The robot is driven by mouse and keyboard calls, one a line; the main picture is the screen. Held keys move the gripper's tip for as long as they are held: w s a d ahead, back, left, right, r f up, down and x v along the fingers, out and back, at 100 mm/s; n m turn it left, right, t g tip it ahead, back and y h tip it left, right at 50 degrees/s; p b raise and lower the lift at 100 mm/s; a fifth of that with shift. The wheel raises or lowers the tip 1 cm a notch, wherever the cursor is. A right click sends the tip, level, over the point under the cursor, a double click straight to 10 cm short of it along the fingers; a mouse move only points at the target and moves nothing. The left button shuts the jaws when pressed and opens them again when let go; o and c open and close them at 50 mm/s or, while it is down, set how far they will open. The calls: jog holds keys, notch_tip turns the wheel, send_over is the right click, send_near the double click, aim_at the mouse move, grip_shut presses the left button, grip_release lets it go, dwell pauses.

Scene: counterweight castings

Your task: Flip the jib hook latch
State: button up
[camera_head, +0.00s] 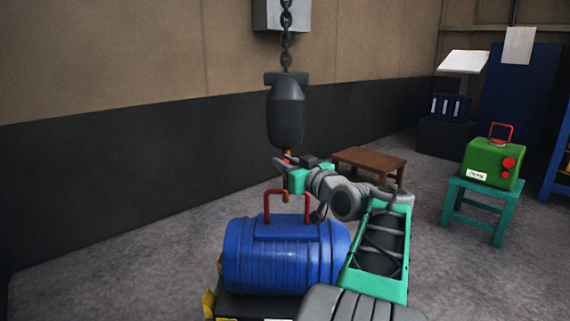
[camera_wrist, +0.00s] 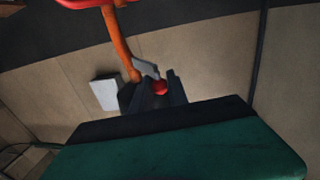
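A dark hook block (camera_head: 286,112) hangs on a chain, with an orange hook (camera_head: 286,190) below it. The hook (camera_wrist: 118,45) also shows in the wrist view, with a grey latch (camera_wrist: 146,69) and a red knob (camera_wrist: 160,87) beside it. My gripper (camera_head: 292,169) is at the hook, just under the block. In the wrist view dark finger-like shapes lie around the red knob; I cannot tell whether they grip it. A blue ribbed casting (camera_head: 275,262) stands below, its red handle (camera_head: 268,205) close to the hook. Whether the hook passes through the handle is unclear.
A green casting (camera_head: 490,162) with a red handle sits on a teal stool (camera_head: 475,208) at right. A low brown table (camera_head: 369,160) stands behind my arm. A grey wall box (camera_head: 270,15) is behind the chain. Floor at left is clear.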

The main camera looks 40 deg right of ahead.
grip_shut()
dwell(0.9)
